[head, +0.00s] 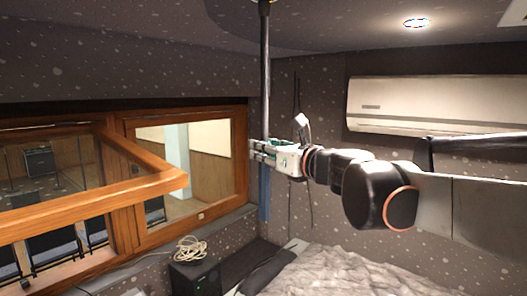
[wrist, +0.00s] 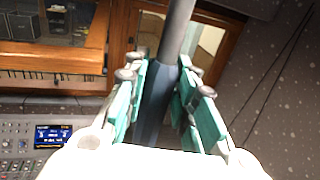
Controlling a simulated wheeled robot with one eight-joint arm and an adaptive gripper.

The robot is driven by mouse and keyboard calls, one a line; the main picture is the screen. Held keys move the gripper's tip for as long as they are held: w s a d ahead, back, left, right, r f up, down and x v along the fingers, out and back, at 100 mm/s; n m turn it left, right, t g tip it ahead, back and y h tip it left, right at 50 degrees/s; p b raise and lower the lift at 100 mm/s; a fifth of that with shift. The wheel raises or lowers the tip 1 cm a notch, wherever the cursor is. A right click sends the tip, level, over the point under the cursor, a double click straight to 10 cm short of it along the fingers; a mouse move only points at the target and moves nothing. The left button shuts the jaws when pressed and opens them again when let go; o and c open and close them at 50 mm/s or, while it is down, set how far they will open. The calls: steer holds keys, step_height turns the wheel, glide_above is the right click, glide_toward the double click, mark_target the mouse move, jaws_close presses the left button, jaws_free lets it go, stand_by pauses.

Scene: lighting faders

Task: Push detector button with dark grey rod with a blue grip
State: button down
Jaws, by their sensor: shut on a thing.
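My gripper (head: 264,151) is shut on the blue grip of the dark grey rod (head: 265,80). The rod stands about upright and reaches up to the ceiling at the top edge of the head view. A small yellowish piece shows at its top end, cut by the frame. The blue grip (head: 265,195) hangs below my gripper. In the wrist view, the teal pads of my gripper (wrist: 164,72) lie on both sides of the blue grip (wrist: 154,108), with the grey shaft (wrist: 178,30) rising beyond. I cannot make out the detector button or whether the rod touches anything.
A wooden window frame (head: 185,107) with an open sash (head: 90,208) is to the left. An air conditioner (head: 430,104) hangs on the right wall. A round ceiling light (head: 416,23) is above it. Below are a bed (head: 350,270), a black box (head: 195,276) with coiled cable, and a mixing console (wrist: 20,145).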

mark_target(268, 187)
steer(key=shift+f, duration=0.15)
steer(key=shift+f+b, duration=3)
steer(key=shift+f, duration=1.45)
